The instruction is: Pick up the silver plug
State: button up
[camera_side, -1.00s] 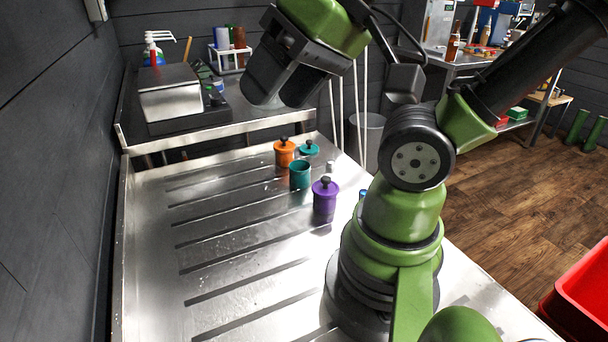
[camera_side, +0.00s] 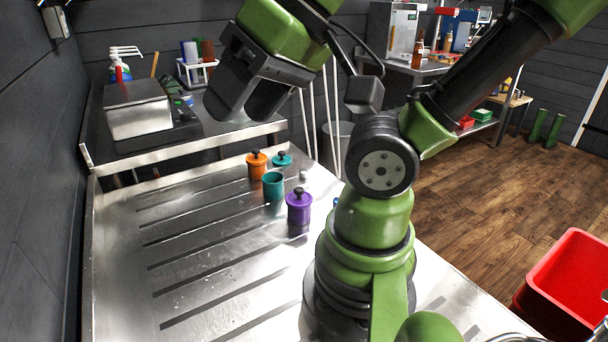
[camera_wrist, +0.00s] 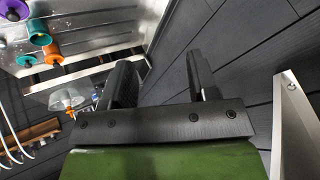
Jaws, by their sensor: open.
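The silver plug (camera_side: 304,175) appears as a small, pale metallic piece on the steel drainboard, right of the teal cup and behind the purple jar. It is too small to make out in detail. In the wrist view I cannot clearly pick it out. My gripper (camera_side: 245,108) is open and empty, held high above the far end of the drainboard, well away from the plug. In the wrist view its two black fingers (camera_wrist: 160,70) stand apart with nothing between them, facing the dark wall.
An orange jar (camera_side: 257,167), a teal lidded jar (camera_side: 281,160), an open teal cup (camera_side: 273,188) and a purple jar (camera_side: 299,209) crowd around the plug. The drainboard (camera_side: 230,275) is clear at left and front. A metal box (camera_side: 138,115) stands on the back counter.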

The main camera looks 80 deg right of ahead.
jog(key=shift+o, duration=0.2)
dwell(0.6)
jog(key=w+d+m+g+h, duration=0.2)
jog(key=w+d+m, duration=0.7)
jog(key=d+m, duration=0.15)
jog(key=m+g, duration=0.5)
jog(key=m, duration=2)
send_over(304, 171)
notch_tip(304, 171, down, 21)
jog(key=f, duration=0.4)
jog(key=shift+s+d, duration=0.15)
jog(key=shift+s, duration=0.1)
jog(key=shift+w+f, duration=0.15)
jog(key=shift+f, duration=1.4)
jog(key=shift+w+f, duration=0.1)
jog(key=shift+f, duration=1.45)
jog(key=c, duration=1)
